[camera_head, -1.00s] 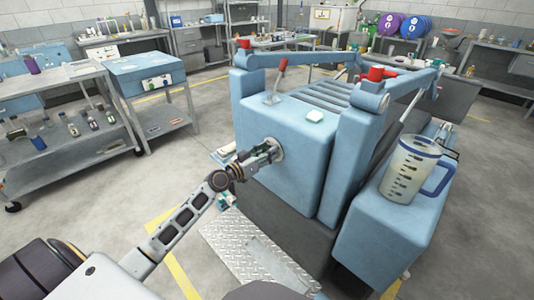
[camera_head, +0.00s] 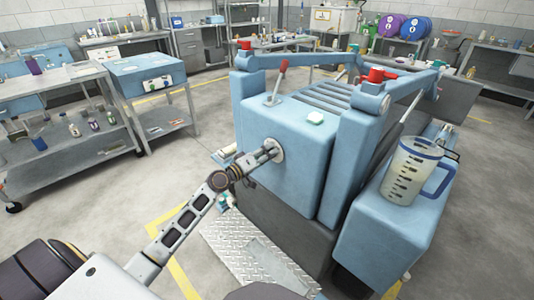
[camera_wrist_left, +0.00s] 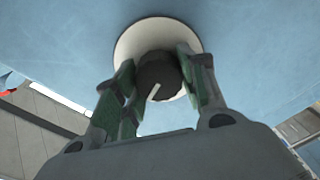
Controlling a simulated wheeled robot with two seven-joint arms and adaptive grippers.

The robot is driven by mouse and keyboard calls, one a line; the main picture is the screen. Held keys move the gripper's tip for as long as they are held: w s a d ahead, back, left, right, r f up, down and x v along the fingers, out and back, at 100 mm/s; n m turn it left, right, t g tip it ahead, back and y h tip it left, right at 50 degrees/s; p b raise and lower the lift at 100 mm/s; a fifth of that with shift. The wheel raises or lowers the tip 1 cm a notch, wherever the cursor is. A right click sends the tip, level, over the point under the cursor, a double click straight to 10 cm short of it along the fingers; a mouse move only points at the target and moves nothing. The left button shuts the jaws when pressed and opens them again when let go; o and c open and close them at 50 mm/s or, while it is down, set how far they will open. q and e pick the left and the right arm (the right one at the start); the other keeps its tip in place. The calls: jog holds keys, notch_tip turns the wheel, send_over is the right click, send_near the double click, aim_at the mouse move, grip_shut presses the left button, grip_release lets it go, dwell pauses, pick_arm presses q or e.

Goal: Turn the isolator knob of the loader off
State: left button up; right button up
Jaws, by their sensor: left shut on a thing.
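The loader (camera_head: 300,160) is the blue machine in the middle of the head view. Its isolator knob (camera_wrist_left: 158,76) is dark with a pale pointer line, on a round cream plate (camera_wrist_left: 128,45) on the loader's blue side face. In the left wrist view the pointer line runs slightly tilted, from upper right to lower left. My left gripper (camera_head: 268,153) is at the knob and shut on it, one green-padded finger on each side; the fingers (camera_wrist_left: 165,85) also show in the left wrist view. In the head view the gripper mostly hides the knob. My right gripper is not in view.
A clear measuring jug (camera_head: 411,172) with a blue handle stands on the loader's right fender. A metal tread plate (camera_head: 250,255) lies below. Bottle-laden carts (camera_head: 70,160) stand left.

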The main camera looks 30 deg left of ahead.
pick_arm(q)
jog(key=shift+n, duration=0.6)
jog(key=shift+n+p, duration=0.35)
jog(key=shift+n, duration=0.55)
jog(key=shift+f+n+p, duration=0.15)
jog(key=shift+n+p, duration=0.5)
jog(key=shift+n, duration=1.45)
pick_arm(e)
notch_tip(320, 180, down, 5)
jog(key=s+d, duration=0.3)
pick_arm(q)
jog(key=o, duration=1)
jog(key=shift+a, duration=0.1)
jog(key=shift+o, duration=0.2)
